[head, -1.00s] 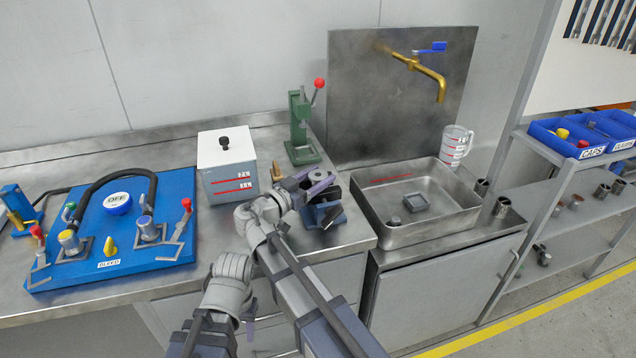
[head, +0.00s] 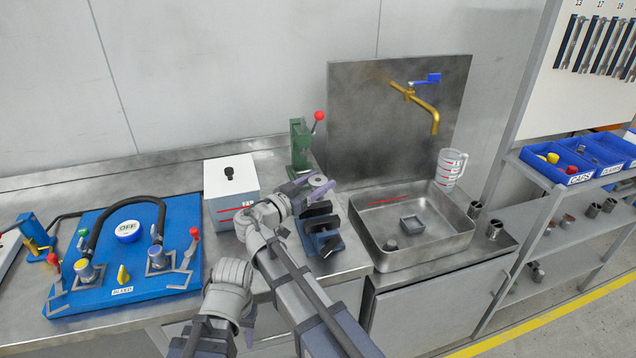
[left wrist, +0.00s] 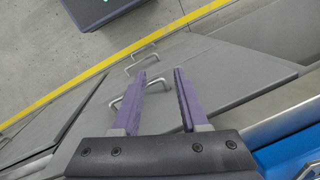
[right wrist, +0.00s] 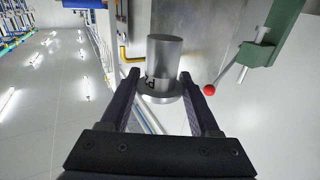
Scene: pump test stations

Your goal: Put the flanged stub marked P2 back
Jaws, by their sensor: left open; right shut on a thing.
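The flanged stub (right wrist: 165,60) is a grey metal cylinder with a wider flange and a dark marking, of which a P shows; the rest is turned away. My right gripper (right wrist: 159,82) is shut on it near the flange. In the head view the stub (head: 318,180) and the right gripper (head: 305,188) are above the small blue vice with black jaws (head: 322,240), apparently clear of it. My left gripper (head: 249,328) hangs low at the bench's front edge. In the left wrist view it (left wrist: 160,78) is open and empty, over the cabinet front.
A blue board (head: 115,292) with valves and a hose lies at left. A sink (head: 440,245) with a brass tap (head: 425,108) is at right, beside a shelf with blue bins (head: 555,172).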

